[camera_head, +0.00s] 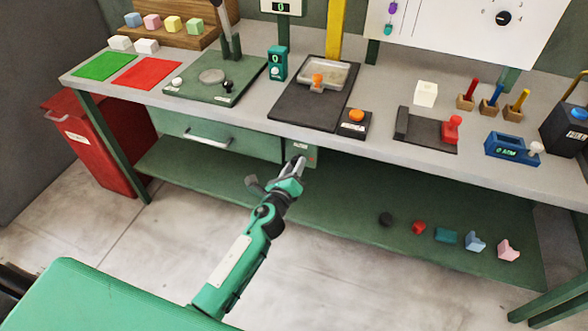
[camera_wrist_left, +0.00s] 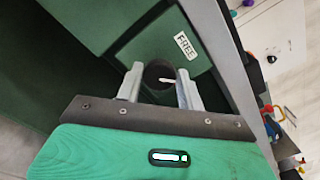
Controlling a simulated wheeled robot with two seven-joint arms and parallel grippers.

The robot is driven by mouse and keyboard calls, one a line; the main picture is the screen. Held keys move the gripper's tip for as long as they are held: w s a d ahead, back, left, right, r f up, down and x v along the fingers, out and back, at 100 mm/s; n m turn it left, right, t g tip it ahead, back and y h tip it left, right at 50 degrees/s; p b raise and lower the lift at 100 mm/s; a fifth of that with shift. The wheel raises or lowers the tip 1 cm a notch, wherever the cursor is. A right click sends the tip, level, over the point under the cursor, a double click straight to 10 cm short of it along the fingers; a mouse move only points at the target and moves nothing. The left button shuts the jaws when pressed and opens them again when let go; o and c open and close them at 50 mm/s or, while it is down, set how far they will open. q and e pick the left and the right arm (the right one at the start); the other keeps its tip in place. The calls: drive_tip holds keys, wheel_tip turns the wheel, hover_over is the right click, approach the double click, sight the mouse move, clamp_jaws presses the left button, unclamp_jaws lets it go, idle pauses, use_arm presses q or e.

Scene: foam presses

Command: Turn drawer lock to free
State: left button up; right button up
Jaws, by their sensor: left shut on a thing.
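My left gripper (camera_head: 299,163) reaches in from the left to the front of the bench, at the lock panel (camera_head: 313,152) just right of the drawer (camera_head: 225,136). In the left wrist view its two fingers (camera_wrist_left: 160,85) are shut on the dark round drawer lock knob (camera_wrist_left: 158,72), one on each side. A light mark shows on the knob's face. A white label reading FREE (camera_wrist_left: 186,45) is on the green panel beside it. The drawer looks closed, with a grey handle (camera_head: 208,141). In the head view the gripper hides the knob. My right gripper is not in view.
The bench top (camera_head: 385,105) above holds presses, a black base with an orange button (camera_head: 356,116), a red clamp (camera_head: 452,128) and a blue gauge (camera_head: 511,148). Several small parts lie on the lower shelf (camera_head: 350,215). A red bin (camera_head: 95,140) stands at left.

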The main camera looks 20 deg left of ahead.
use_arm(q)
drive_tip(key=n, duration=0.4)
drive_tip(key=shift+f+n+b, duration=0.15)
drive_tip(key=shift+n+b, duration=0.2)
drive_tip(key=shift+n, duration=1.25)
drive_tip(key=shift+a+f+n, duration=0.1)
drive_tip(key=shift+n, duration=1)
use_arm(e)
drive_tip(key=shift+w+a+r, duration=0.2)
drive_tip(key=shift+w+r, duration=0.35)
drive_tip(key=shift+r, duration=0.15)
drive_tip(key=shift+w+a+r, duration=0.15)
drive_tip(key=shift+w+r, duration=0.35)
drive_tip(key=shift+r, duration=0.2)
use_arm(q)
drive_tip(key=o, duration=1)
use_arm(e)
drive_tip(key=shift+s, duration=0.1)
